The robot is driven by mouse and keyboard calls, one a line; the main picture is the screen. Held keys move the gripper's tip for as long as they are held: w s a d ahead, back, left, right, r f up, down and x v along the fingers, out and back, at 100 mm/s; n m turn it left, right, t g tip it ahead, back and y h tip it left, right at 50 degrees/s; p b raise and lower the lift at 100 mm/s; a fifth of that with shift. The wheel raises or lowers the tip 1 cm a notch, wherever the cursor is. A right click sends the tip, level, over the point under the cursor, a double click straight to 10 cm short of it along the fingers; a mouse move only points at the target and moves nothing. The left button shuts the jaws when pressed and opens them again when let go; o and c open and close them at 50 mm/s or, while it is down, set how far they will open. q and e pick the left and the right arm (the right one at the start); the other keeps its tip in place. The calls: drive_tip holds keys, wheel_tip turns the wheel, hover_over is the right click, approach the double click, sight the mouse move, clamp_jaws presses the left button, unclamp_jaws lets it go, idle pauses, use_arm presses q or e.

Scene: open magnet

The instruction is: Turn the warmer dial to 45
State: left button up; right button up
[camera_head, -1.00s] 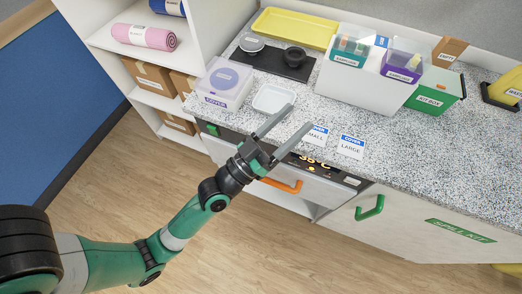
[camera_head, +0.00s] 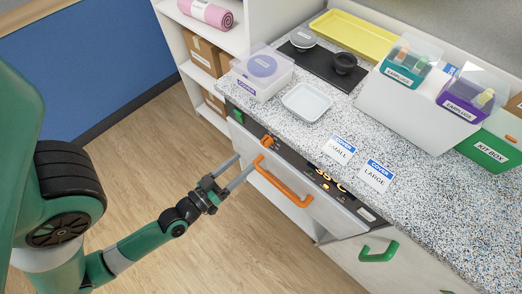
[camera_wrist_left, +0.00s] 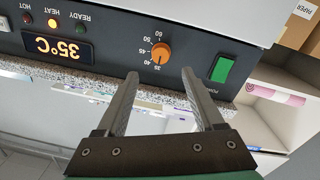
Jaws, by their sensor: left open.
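The warmer's dial is a small orange knob (camera_head: 267,141) on the dark control panel below the counter edge. It also shows in the left wrist view (camera_wrist_left: 161,52), upside down, with numbers around it; its exact setting is too small to read surely. The lit display (camera_wrist_left: 58,48) reads 35°C. My left gripper (camera_head: 240,167) is open and empty, in front of the panel and short of the dial. In the left wrist view its two fingers (camera_wrist_left: 160,76) point toward the dial, apart from it, one on either side. My right gripper is not in view.
A green switch (camera_wrist_left: 222,68) sits beside the dial. An orange drawer handle (camera_head: 281,184) juts out below the panel, close to the left gripper. The counter holds a white tray (camera_head: 306,103), a lidded cover box (camera_head: 263,86) and cover cards (camera_head: 375,175). Open floor lies in front.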

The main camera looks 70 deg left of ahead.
sight(264, 144)
use_arm(q)
drive_tip(key=p+x, duration=0.2)
drive_tip(key=x, duration=0.5)
drive_tip(key=shift+w+a+r, duration=0.1)
drive_tip(key=shift+w+a, duration=0.4)
drive_tip(key=shift+w, duration=0.3)
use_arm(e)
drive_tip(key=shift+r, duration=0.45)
use_arm(q)
clamp_jaws()
